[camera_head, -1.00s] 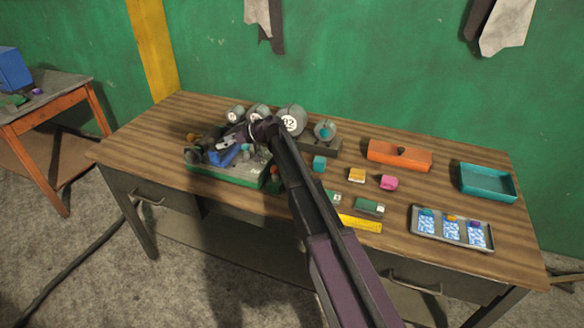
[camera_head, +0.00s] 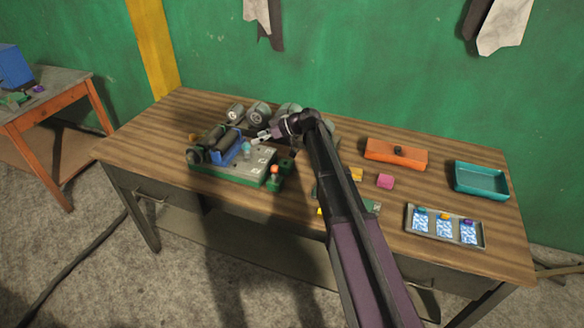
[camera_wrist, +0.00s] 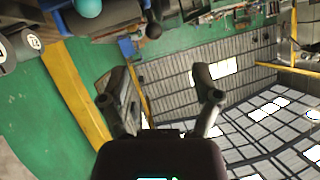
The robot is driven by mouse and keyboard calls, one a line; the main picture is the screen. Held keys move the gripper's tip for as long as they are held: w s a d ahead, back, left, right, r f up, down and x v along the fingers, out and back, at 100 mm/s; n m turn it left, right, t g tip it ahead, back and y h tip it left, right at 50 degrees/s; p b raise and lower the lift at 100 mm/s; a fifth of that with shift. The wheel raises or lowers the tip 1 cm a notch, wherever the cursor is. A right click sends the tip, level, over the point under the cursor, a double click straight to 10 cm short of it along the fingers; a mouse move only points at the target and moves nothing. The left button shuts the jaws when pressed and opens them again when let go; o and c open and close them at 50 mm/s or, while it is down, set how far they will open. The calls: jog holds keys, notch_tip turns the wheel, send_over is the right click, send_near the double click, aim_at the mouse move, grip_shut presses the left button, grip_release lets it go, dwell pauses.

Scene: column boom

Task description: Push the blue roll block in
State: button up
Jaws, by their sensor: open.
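The blue roll block (camera_head: 228,152) sits on the left part of the grey-and-green machine base (camera_head: 228,178), next to a dark roller (camera_head: 205,146), in the head view. My gripper (camera_head: 258,138) is above the table, to the right of the blue block and apart from it, pointing left. In the wrist view its two fingers (camera_wrist: 172,100) are spread with nothing between them. The lower side of the blue block is partly hidden by the base's parts.
Grey numbered rolls (camera_head: 258,114) stand behind the machine, partly hidden by my arm. The front left tabletop is clear.

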jog(key=s+d+f+m+h+p, duration=0.3)
jog(key=s+d+m+h, duration=0.2)
jog(key=s+d, duration=0.5)
jog(key=shift+s+d+f+m+g+h, duration=0.3)
jog(key=shift+s+d+m+h, duration=0.1)
jog(key=shift+s, duration=0.95)
jog(key=s+d+f+m+g+h, duration=0.1)
jog(key=s+d+f+m+h, duration=0.2)
jog(key=s+d+m+h, duration=0.4)
jog(key=s+d, duration=0.7)
jog(key=s, duration=0.2)
jog(key=shift+d+f+m, duration=0.2)
jog(key=shift+d+m, duration=0.05)
jog(key=shift+m, duration=0.15)
